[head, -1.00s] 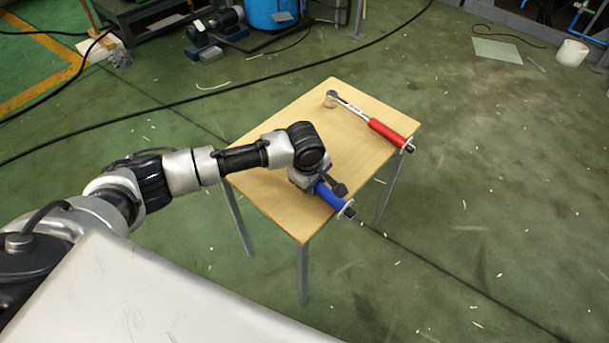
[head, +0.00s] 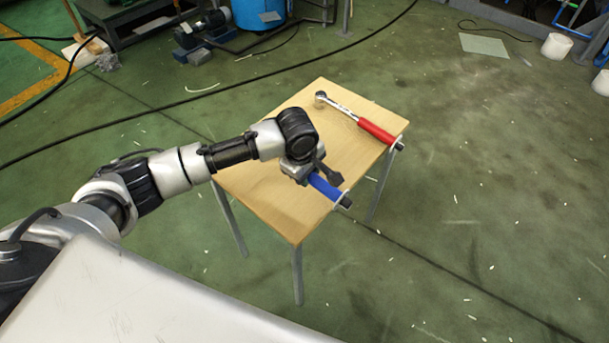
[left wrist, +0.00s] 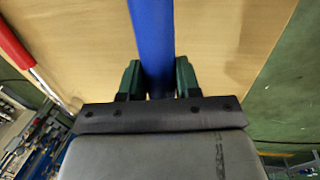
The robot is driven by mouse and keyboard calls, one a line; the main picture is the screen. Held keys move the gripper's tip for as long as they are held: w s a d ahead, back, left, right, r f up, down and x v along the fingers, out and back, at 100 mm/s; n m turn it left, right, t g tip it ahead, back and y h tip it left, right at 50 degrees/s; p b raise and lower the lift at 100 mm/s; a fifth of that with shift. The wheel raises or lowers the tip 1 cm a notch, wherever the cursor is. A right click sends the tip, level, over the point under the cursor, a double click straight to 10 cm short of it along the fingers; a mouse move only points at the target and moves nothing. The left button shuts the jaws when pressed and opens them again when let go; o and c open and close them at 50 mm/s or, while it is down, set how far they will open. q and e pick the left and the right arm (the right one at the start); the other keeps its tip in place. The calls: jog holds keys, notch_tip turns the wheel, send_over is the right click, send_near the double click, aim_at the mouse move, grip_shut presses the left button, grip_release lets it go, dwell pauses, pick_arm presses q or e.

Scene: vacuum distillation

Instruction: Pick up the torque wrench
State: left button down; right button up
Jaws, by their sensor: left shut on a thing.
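A torque wrench with a blue handle (head: 327,187) is at the near right edge of the small wooden table (head: 270,205). My left gripper (head: 309,174) is shut around this handle; its body and my arm hide the rest of the wrench in the head view. In the left wrist view the blue handle (left wrist: 153,40) runs between the two dark green fingers of the gripper (left wrist: 160,80). It appears a little above the tabletop. A second wrench with a red handle (head: 376,130) lies at the table's far right side, apart from the gripper. My right gripper is not in view.
The red handle (left wrist: 14,40) also shows at the left of the wrist view. A black cable (head: 170,112) crosses the green floor behind the table. A blue barrel (head: 258,12) and a pump (head: 203,28) stand at the back. The floor right of the table is clear.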

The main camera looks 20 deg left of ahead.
aim_at(324, 181)
pick_arm(q)
jog(key=d+r, duration=0.1)
jog(key=s+d+r, duration=0.1)
jog(key=d, duration=0.1)
jog(key=d+r, duration=0.1)
jog(key=shift+s+d+p, duration=0.2)
jog(key=shift+s+p, duration=0.15)
jog(key=d+r, duration=0.1)
jog(key=s+d+r, duration=0.1)
jog(key=d, duration=0.1)
jog(key=s+d+r, duration=0.1)
jog(key=shift+d+p, duration=0.35)
jog(key=shift+d, duration=0.05)
jog(key=shift+s+d+r, duration=0.25)
jog(key=shift+d+r, duration=0.1)
jog(key=shift+d, duration=0.2)
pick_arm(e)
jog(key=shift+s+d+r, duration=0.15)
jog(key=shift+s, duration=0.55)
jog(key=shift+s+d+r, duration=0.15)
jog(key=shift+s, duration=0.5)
pick_arm(q)
jog(key=c, duration=1.4)
grip_release()
grip_shut()
